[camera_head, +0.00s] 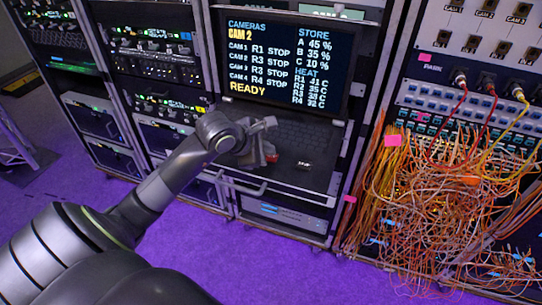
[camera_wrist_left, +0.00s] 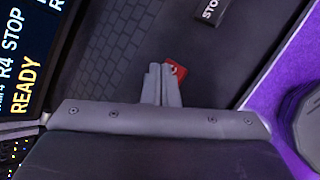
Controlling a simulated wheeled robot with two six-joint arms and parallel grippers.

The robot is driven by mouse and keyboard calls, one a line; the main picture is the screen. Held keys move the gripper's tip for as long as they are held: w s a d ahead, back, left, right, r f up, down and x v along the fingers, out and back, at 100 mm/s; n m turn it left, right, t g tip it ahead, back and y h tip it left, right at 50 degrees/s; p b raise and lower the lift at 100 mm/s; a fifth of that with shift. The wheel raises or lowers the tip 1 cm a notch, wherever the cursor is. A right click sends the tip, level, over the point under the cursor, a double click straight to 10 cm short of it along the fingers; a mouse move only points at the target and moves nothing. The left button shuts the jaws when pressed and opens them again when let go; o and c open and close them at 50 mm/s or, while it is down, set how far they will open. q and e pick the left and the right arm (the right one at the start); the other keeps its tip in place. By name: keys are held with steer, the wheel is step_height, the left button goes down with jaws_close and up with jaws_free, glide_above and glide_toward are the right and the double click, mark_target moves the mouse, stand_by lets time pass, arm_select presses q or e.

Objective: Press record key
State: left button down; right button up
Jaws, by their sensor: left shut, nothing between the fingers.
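The red key (camera_wrist_left: 177,69) sits on the dark keyboard shelf in the left wrist view, partly hidden behind my left fingertips; its label cannot be read. It also shows as a small red patch (camera_head: 272,158) in the head view. My left gripper (camera_wrist_left: 161,70) is shut and empty, its tips over the red key's edge. I cannot tell whether they touch it. In the head view the left gripper (camera_head: 268,150) is over the shelf below the screen. A black key marked STO (camera_wrist_left: 209,12), its label cut off, lies farther along the shelf. My right gripper is out of view.
The screen (camera_head: 290,62) above the shelf reads CAM 2, READY, with all listed recorders at STOP. A keyboard (camera_wrist_left: 115,50) covers part of the shelf. A handle (camera_head: 243,185) runs along the shelf's front. Dense orange cables (camera_head: 440,210) hang at the right.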

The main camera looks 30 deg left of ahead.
arm_select(q)
steer(key=shift+f+b, duration=0.25)
steer(key=shift+b, duration=0.1)
stand_by(0.6)
steer(key=shift+r+p, duration=0.35)
steer(key=shift+r, duration=0.45)
steer(key=shift+r, duration=0.1)
steer(key=shift+r+p, duration=1.4)
steer(key=shift+r, duration=1.05)
